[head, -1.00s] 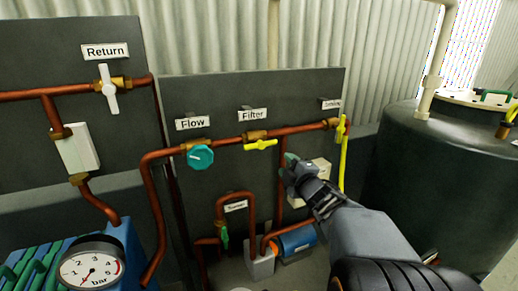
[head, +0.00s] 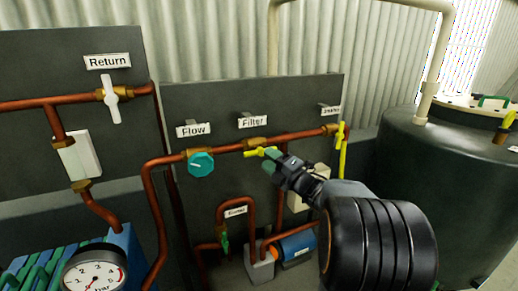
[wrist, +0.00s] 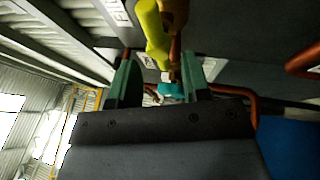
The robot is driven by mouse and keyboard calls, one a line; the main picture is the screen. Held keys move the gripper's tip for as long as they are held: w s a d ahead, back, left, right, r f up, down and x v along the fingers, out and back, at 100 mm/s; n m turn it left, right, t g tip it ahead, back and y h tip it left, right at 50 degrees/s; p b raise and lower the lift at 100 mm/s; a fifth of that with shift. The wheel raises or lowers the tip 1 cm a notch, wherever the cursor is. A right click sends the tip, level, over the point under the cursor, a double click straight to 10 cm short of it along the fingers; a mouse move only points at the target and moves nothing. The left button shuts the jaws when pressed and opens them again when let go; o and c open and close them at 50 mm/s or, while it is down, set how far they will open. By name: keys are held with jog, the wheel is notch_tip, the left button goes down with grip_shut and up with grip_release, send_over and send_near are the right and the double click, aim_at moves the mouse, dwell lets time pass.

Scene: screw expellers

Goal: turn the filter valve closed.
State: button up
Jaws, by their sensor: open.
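The filter valve is a brass body (head: 254,143) on the copper pipe below the "Filter" label (head: 252,121). Its yellow handle (head: 252,153) lies roughly along the pipe, its right end partly hidden by my gripper. My gripper (head: 267,160) is open at the right end of the handle. In the wrist view the yellow handle (wrist: 153,25) comes down from the top, just beyond and between the two green fingertips of my gripper (wrist: 160,72). I cannot tell whether the fingers touch it.
The teal flow knob (head: 200,163) is to the left on the same pipe. A yellow-handled valve (head: 341,134) is to the right. Copper pipes and a blue cylinder (head: 297,245) lie below. A dark tank (head: 450,180) stands at the right.

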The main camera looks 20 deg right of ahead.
aim_at(259, 150)
jog(key=shift+p+x, duration=0.55)
jog(key=shift+x, duration=1.85)
grip_shut()
